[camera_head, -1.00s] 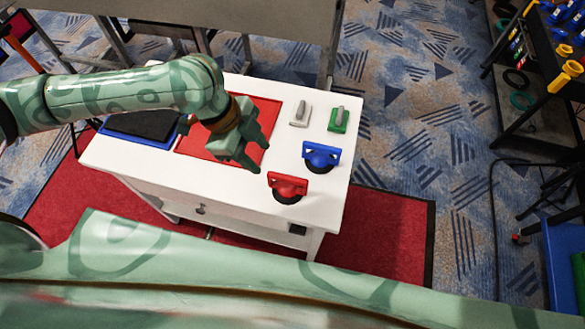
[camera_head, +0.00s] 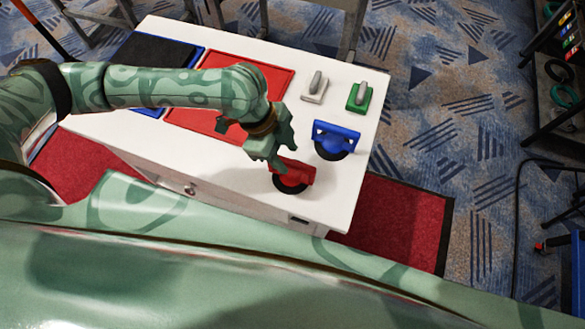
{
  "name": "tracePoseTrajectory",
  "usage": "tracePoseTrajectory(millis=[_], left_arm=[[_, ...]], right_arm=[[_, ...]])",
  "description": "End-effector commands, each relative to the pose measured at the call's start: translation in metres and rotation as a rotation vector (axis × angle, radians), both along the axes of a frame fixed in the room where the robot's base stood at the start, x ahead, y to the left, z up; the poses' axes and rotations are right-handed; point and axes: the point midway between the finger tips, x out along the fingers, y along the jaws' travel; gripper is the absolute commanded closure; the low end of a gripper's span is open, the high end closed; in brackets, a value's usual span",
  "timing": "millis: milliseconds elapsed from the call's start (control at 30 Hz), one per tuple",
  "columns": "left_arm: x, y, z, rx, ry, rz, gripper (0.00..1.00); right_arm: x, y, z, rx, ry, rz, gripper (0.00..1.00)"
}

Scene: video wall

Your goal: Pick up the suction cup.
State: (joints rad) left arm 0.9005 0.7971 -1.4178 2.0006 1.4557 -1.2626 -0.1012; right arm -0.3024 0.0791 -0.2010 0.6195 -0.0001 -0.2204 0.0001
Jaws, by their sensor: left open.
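A red suction cup (camera_head: 296,180) with a dark base stands near the front edge of the white table (camera_head: 230,168). A blue suction cup (camera_head: 335,138) stands behind it and to its right. My left gripper (camera_head: 274,160) is open, right at the upper left of the red cup, and its fingers cover part of that cup. I cannot tell whether they touch it. My right gripper is not in view.
A grey-handled white tool (camera_head: 314,90) and a green one (camera_head: 359,97) stand at the table's back right. A red mat (camera_head: 265,76) and a dark blue-edged mat (camera_head: 153,60) lie on the left. A rack (camera_head: 562,95) stands far right.

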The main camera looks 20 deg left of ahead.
Motion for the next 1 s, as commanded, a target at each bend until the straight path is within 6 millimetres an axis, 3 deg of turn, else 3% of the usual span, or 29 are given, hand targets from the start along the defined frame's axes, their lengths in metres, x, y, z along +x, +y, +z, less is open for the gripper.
tracePoseTrajectory(millis=[267,533,1000], left_arm=[[0.000,-0.008,-0.022,0.000,0.000,0.000,0.57],[-0.001,-0.021,-0.063,0.001,0.002,0.000,0.57],[-0.001,-0.022,-0.063,0.001,-0.002,0.001,0.57]], right_arm=[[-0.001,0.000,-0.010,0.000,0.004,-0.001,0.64],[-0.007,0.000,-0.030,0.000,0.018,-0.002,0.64],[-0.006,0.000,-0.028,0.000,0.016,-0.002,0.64]])
